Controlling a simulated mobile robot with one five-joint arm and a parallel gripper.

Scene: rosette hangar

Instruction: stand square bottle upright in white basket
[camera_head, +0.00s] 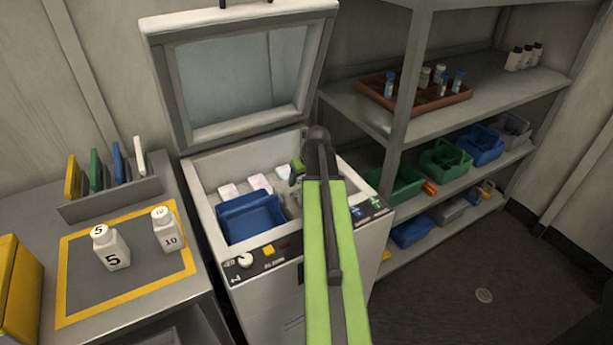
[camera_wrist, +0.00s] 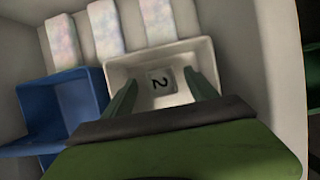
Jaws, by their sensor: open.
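The white basket (camera_wrist: 199,50) lies below my gripper in the wrist view, inside the open white chest. My gripper (camera_wrist: 160,76) is open, with one green finger on each side of the bottle and gaps showing between. I cannot tell how high the fingertips are over the basket floor. In the head view my gripper (camera_head: 297,172) reaches into the chest, and my arm hides most of the basket and the bottle.
A blue bin (camera_wrist: 62,95) stands left of the basket, and several pale packs (camera_wrist: 104,30) lie behind. The chest lid (camera_head: 245,75) is raised. Two white bottles (camera_head: 112,252) marked 5 and 10 stand on the left bench. Shelves (camera_head: 470,65) are at right.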

